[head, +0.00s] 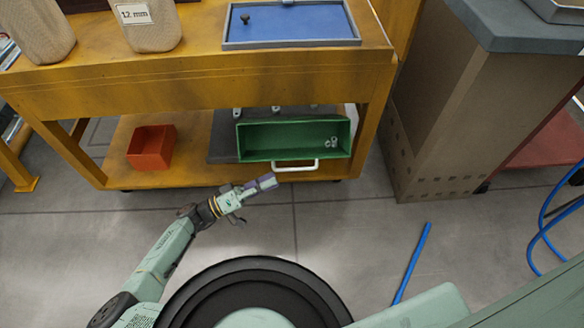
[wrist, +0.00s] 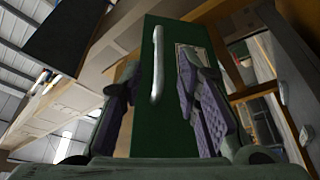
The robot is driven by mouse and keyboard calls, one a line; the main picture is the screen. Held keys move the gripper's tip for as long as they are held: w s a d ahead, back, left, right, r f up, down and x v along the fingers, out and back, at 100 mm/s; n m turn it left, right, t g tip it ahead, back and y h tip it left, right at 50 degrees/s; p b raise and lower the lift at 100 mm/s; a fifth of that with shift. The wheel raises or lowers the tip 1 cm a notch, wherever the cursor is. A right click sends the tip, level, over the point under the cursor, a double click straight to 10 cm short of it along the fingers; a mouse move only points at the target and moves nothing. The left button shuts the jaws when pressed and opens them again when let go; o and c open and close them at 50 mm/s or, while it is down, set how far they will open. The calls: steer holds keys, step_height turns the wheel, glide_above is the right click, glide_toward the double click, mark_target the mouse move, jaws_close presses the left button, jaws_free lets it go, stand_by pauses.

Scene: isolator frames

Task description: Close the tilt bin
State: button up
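The green tilt bin (head: 262,157) is on the lower level of the yellow workbench. It is tipped open, and its inside shows small pale parts. Its white bar handle (head: 297,167) is at the front edge. In the wrist view the bin's green front (wrist: 168,135) fills the middle, with the white handle (wrist: 156,66) running upright in the picture. My gripper (head: 265,184) is just left of and in front of the handle. In the wrist view my gripper (wrist: 158,105) is open, its purple-padded fingers spread wide with nothing held between them.
A red bin (head: 152,147) stands to the left on the lower shelf (head: 190,178). Above is the bench top with a blue tray (head: 290,20) and sacks. A brown cabinet (head: 425,110) stands to the right.

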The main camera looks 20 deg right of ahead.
mark_target(297, 169)
steer(key=p+x, duration=0.1)
steer(key=x, duration=0.8)
steer(key=shift+d, duration=0.15)
jaws_close()
stand_by(0.5)
